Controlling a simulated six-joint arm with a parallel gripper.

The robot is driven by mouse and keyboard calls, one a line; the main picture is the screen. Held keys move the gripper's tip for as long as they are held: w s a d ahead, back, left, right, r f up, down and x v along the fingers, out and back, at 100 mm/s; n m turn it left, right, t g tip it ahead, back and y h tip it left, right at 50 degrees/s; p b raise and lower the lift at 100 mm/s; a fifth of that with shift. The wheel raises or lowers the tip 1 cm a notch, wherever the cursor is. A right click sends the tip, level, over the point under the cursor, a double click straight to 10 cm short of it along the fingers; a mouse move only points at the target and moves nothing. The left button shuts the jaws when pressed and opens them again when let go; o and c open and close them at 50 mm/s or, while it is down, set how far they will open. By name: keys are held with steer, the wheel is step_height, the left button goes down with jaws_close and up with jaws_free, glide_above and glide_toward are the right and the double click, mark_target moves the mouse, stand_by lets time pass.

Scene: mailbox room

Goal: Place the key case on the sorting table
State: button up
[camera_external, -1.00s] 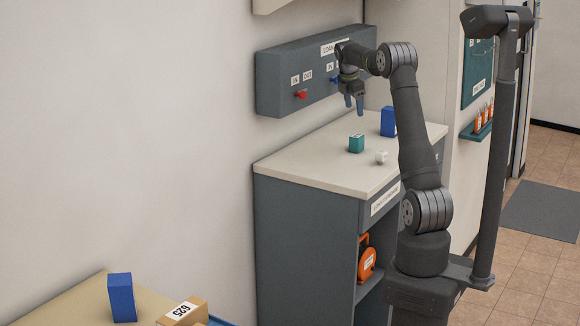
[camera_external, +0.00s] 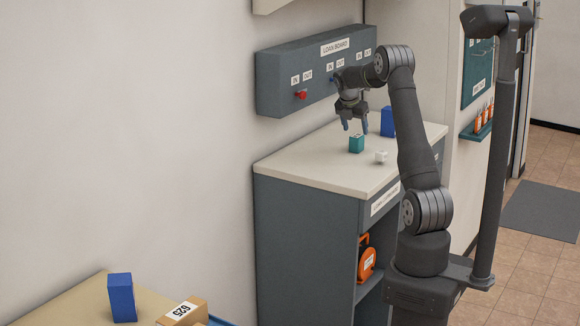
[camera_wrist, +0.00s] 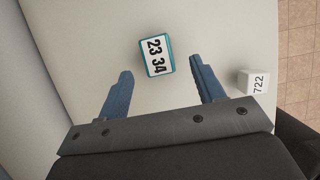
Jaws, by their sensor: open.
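A small teal box (camera_external: 356,145) stands on the pale top of the grey counter (camera_external: 310,172). In the wrist view the teal box (camera_wrist: 157,56) has a white label reading "23 34"; it may be the key case, but no name shows. My gripper (camera_external: 354,127) points down just above the teal box, open and empty. In the wrist view its fingers (camera_wrist: 161,68) are spread wide, and the teal box shows between and slightly beyond the tips. A tan table (camera_external: 65,305) at lower left may be the sorting table; it is partly out of frame.
A white cube (camera_external: 381,157) stands close by on the counter, labelled "722" in the wrist view (camera_wrist: 252,82). A taller blue box (camera_external: 388,122) stands behind. The loan board (camera_external: 315,70) hangs above. The tan table bears a blue box (camera_external: 122,298) and a parcel (camera_external: 183,313).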

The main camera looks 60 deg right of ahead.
mark_target(356, 136)
steer(key=x, duration=0.6)
steer(key=shift+w+f, duration=0.15)
steer(key=shift+f, duration=0.15)
steer(key=c, duration=1.2)
steer(key=shift+r, duration=0.1)
steer(key=shift+r, duration=0.1)
